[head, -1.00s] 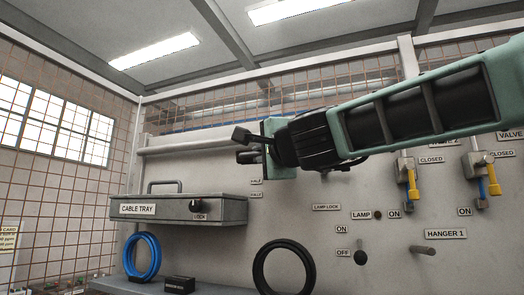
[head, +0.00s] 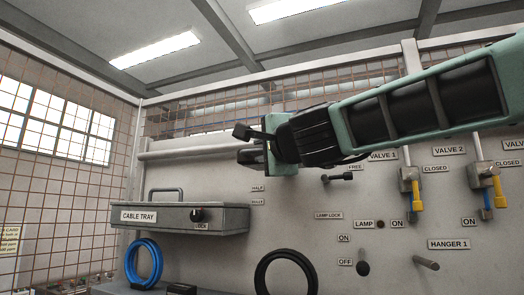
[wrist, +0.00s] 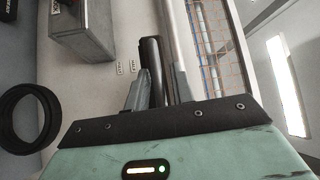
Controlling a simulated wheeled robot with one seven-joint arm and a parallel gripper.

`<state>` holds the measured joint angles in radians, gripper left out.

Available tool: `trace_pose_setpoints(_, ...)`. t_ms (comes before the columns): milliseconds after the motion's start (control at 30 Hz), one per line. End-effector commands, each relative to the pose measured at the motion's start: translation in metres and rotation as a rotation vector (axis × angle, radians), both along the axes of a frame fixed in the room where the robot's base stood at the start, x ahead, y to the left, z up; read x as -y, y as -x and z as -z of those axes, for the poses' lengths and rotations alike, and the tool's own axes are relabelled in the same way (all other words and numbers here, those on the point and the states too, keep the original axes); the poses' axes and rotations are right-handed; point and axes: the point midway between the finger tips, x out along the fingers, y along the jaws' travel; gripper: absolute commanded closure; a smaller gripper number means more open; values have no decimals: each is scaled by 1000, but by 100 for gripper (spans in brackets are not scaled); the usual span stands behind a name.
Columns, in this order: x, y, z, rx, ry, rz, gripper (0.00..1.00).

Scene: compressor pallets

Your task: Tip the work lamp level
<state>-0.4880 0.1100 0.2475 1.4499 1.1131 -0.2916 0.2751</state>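I cannot make out a complete work lamp in either view; my arm covers part of the wall panel. The LAMP LOCK label (head: 328,216) is on the panel, with a small dark lever (head: 338,178) below the FREE label. My gripper (head: 245,145) points left, high in front of the panel, above the HALF label. Its dark fingers stand apart. In the wrist view a dark bar (wrist: 152,68) shows between the fingers of my gripper (wrist: 160,82) and reaches past them. I cannot tell what it belongs to or whether the fingers touch it.
The grey cable tray box (head: 190,217) juts from the panel below left of my gripper. A blue coil (head: 144,264) and a black ring (head: 286,274) are below. Valves with yellow handles (head: 415,190) are at right. A white rail (head: 190,150) runs along the panel.

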Motion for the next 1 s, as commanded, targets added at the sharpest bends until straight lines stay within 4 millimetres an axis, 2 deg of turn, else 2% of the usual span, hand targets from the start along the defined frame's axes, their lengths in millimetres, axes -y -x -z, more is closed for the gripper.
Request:
trace_pose_setpoints(300, 0, 0, 1, -3, -1, -1, 68)
trace_pose_setpoints(467, 5, 11, 4, -1, 0, -1, 68)
trace_pose_setpoints(667, 24, 47, 10, 0, -1, 0, 68)
trace_pose_setpoints(1000, 60, 119, 19, 1, -2, -1, 68)
